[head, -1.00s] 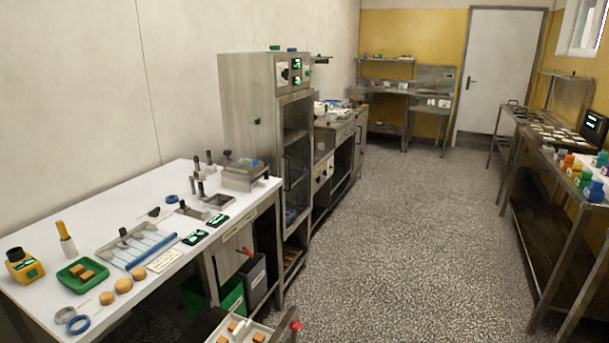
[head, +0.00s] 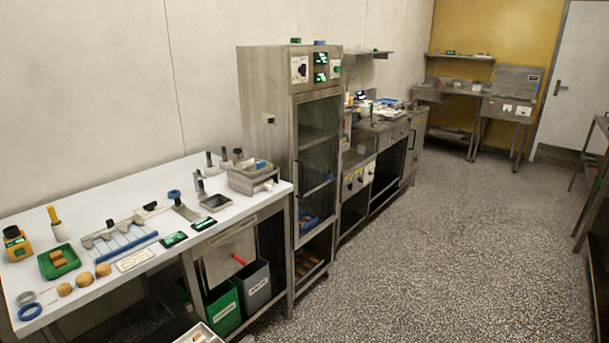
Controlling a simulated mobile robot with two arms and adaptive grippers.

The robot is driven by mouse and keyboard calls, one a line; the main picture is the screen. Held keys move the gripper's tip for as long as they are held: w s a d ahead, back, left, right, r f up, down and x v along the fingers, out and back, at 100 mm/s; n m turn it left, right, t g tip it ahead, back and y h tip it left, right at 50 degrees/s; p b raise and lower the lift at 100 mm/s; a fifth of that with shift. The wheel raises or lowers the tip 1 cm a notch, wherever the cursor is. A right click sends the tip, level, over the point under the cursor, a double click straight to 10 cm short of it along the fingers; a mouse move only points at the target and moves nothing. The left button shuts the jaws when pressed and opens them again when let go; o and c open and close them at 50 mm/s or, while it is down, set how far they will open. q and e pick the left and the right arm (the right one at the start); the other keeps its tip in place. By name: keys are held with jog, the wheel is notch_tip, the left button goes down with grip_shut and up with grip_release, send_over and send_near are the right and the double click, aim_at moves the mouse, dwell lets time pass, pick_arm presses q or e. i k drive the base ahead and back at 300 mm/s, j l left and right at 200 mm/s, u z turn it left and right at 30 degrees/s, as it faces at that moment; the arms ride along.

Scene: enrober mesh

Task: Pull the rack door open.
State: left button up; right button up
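The rack is a tall steel cabinet (head: 265,130) standing past the far end of the white table. Its door (head: 318,150) has a metal frame around a dark see-through pane and faces right, toward the aisle. The door looks shut. Neither of my grippers is in view.
A white worktable (head: 110,210) with tools and trays fills the left. Green (head: 222,308) and grey (head: 254,286) bins stand under it. Steel counters (head: 375,135) continue beyond the rack. The speckled floor (head: 430,260) is clear; another table's edge shows at right.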

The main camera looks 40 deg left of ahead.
aim_at(293, 100)
jog(key=i+u, duration=0.35)
jog(key=i, duration=0.2)
jog(key=i+u, duration=0.3)
jog(key=i, duration=0.2)
jog(key=i+l+u, duration=0.35)
jog(key=i, duration=0.2)
jog(key=j, duration=0.1)
